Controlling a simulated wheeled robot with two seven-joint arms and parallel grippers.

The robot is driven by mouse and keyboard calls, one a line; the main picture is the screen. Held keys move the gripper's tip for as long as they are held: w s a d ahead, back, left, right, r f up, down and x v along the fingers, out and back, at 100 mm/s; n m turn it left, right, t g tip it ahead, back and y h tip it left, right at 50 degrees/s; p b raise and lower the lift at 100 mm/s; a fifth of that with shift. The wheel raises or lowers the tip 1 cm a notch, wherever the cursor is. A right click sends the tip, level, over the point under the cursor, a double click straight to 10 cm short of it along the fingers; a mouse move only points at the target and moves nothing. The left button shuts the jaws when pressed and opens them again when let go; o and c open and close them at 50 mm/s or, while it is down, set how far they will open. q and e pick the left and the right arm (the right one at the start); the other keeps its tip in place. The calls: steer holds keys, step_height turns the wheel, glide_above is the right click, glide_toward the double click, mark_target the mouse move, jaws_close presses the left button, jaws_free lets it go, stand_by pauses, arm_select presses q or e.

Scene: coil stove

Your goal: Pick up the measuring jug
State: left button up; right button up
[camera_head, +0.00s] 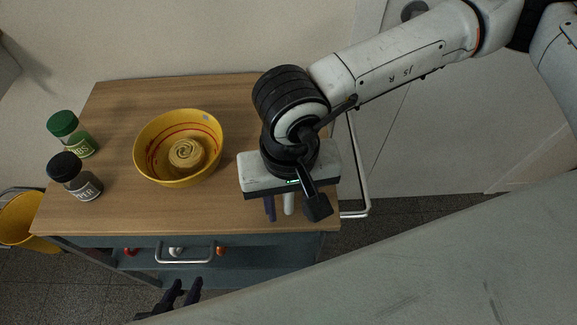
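I cannot make out a measuring jug in the head view; my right arm and gripper cover part of the wooden top, so what lies behind them is hidden. My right gripper (279,214) points down over the right part of the wooden top (120,105). Its two fingers are apart, with bare wood showing between them and nothing visibly held. My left gripper (182,292) is low in front of the cabinet, below the drawer. Its two dark fingers are apart and nothing shows between them.
A yellow bowl (150,134) with a coiled tan thing (186,155) inside stands left of my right gripper. A green-lidded jar (72,133) and black-lidded jar (76,177) stand at the left edge. A drawer handle (184,260) and side rail (356,170) stick out.

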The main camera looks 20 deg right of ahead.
jaws_close()
steer(key=shift+r, duration=0.1)
step_height(320, 180, up, 10)
steer(key=shift+f+b, duration=0.1)
steer(key=shift+b, duration=0.4)
